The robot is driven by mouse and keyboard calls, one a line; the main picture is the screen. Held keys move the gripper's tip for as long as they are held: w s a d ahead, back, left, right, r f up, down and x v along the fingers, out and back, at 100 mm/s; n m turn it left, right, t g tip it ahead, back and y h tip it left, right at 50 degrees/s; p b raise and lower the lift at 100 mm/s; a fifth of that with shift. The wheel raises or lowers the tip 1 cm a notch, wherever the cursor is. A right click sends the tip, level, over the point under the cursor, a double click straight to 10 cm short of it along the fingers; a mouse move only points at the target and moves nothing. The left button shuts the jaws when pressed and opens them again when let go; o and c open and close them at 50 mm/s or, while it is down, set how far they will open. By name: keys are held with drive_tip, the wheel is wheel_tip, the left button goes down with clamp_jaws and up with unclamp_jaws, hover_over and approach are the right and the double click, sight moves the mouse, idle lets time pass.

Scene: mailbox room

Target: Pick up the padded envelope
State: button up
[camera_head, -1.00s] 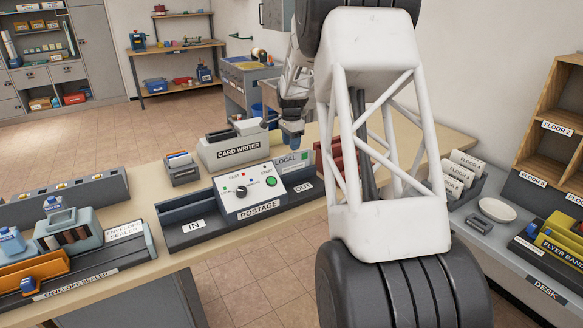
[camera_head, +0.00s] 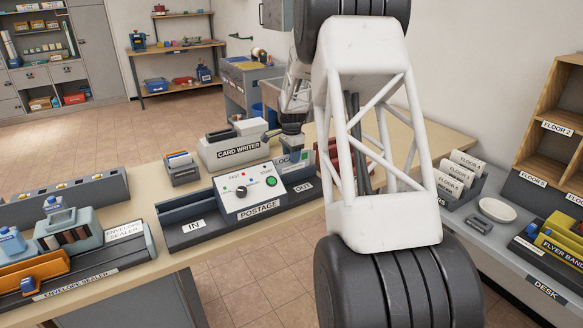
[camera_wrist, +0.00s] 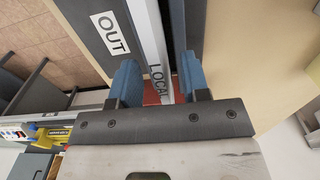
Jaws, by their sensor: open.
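I cannot make out a padded envelope in either view. My gripper (camera_wrist: 158,85) has two blue fingers, apart, over the bin labelled LOCAL (camera_wrist: 155,75) in the wrist view. The light, labelled wall lies between the fingers, and a little red surface shows beside it. In the head view my gripper (camera_head: 292,145) is low behind the postage machine (camera_head: 240,200), by the LOCAL sign (camera_head: 283,165). Its fingertips are hidden there. I see nothing held. The inside of the LOCAL bin is mostly hidden.
The card writer (camera_head: 232,150) stands just left of my gripper. A red bin (camera_head: 325,160) is partly hidden behind my arm. The envelope sealer (camera_head: 85,250) is at the left. A white dish (camera_head: 497,210) and floor-labelled slots (camera_head: 458,180) are on the right desk.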

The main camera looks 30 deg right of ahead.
drive_tip(key=shift+f, duration=1.05)
drive_tip(key=shift+c, duration=0.3)
clamp_jaws()
